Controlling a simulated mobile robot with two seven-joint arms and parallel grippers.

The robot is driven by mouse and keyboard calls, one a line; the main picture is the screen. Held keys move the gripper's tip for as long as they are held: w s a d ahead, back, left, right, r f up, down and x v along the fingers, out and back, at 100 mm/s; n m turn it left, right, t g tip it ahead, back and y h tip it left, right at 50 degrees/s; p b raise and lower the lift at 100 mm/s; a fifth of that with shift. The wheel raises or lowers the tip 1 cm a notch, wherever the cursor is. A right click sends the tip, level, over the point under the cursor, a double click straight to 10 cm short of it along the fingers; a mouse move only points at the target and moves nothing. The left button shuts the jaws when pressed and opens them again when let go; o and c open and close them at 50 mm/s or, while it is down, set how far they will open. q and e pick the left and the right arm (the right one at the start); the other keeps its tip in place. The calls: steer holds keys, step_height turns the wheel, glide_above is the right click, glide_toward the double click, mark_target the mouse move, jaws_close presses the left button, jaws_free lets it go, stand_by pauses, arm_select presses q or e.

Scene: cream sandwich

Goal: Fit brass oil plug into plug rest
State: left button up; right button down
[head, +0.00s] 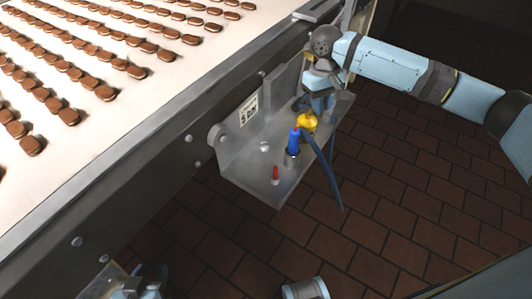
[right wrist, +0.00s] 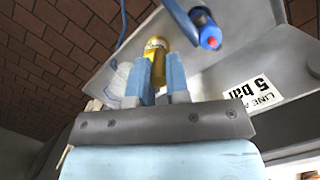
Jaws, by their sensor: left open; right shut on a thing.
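The brass oil plug (head: 307,123) is yellow and sits between the fingers of my right gripper (head: 316,103), over the right part of a grey metal shelf (head: 243,171). In the right wrist view, my right gripper (right wrist: 159,75) has its two blue fingers shut on the brass oil plug (right wrist: 156,46). I cannot make out the plug rest; whether the plug touches the shelf is unclear. My left gripper (head: 140,286) is open at the bottom left edge of the head view, partly cut off and away from the shelf.
A blue fitting (head: 293,141) with a red tip and a hose (head: 325,174) stands close to the plug. A small red pin (head: 275,173) stands near the shelf's front. A conveyor (head: 120,105) carries rows of chocolate pieces. Open tiled floor (head: 400,210) lies right of the shelf.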

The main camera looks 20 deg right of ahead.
steer(key=w+a+r+n+t, duration=0.1)
steer(key=w+a+n, duration=0.25)
steer(key=n, duration=0.45)
steer(key=w+a+n+t+h+b, duration=0.1)
steer(key=w+a+n, duration=0.1)
steer(key=a+n, duration=0.45)
steer(key=w+a+r+n+t, duration=0.1)
steer(key=w+a+n, duration=0.2)
steer(key=n, duration=0.7)
step_height(320, 180, down, 19)
steer(key=b, duration=0.5)
steer(key=shift+r, duration=0.15)
steer(key=shift+f, duration=0.9)
steer(key=shift+a, duration=0.1)
steer(key=c, duration=1.1)
jaws_free()
steer(key=shift+f, duration=0.1)
arm_select(q)
steer(key=shift+w+d+r+t+h, duration=0.15)
steer(key=shift+w+d+t+h, duration=0.35)
steer(key=shift+w+d+t, duration=0.3)
steer(key=shift+s+d, duration=0.1)
